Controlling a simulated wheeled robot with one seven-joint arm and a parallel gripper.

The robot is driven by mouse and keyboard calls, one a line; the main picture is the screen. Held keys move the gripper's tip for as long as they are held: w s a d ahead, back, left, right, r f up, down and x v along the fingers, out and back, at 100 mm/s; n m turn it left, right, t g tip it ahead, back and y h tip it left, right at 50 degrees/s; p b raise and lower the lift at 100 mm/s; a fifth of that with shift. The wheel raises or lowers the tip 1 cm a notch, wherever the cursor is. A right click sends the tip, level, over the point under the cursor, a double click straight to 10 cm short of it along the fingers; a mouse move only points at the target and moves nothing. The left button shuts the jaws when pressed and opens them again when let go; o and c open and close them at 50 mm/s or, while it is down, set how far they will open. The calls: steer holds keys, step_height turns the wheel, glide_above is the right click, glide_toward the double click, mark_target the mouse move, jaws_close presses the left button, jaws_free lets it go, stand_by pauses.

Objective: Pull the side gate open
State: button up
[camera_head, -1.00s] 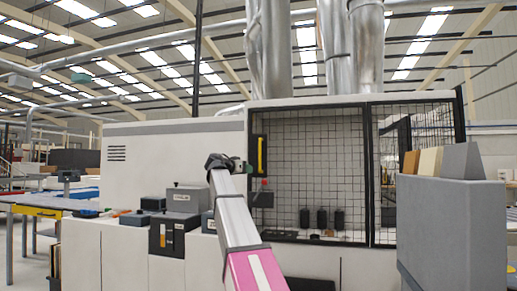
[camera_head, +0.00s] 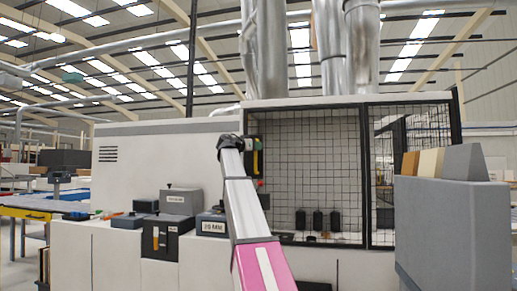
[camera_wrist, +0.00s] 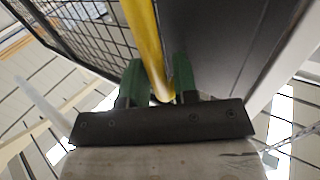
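The side gate (camera_head: 310,165) is a black-framed wire mesh panel on the white machine, and it looks closed in the head view. Its upright yellow handle (camera_head: 258,158) is at the left edge of the gate. In the wrist view the yellow handle (camera_wrist: 146,40) runs between the two green fingers of my gripper (camera_wrist: 158,85). The fingers are apart, with a visible gap on the right side of the handle, so they are around it and not clearly clamped. In the head view my wrist hides most of the fingers.
Several dark cylinders (camera_head: 318,220) stand behind the mesh. Grey boxes (camera_head: 180,201) sit on the machine's ledge to the left of my arm. A grey bin (camera_head: 455,230) with upright panels stands at the right front. A second mesh panel (camera_head: 425,150) adjoins the gate on the right.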

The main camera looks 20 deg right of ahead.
steer(key=shift+x, duration=1)
jaws_close()
steer(key=shift+s, duration=0.15)
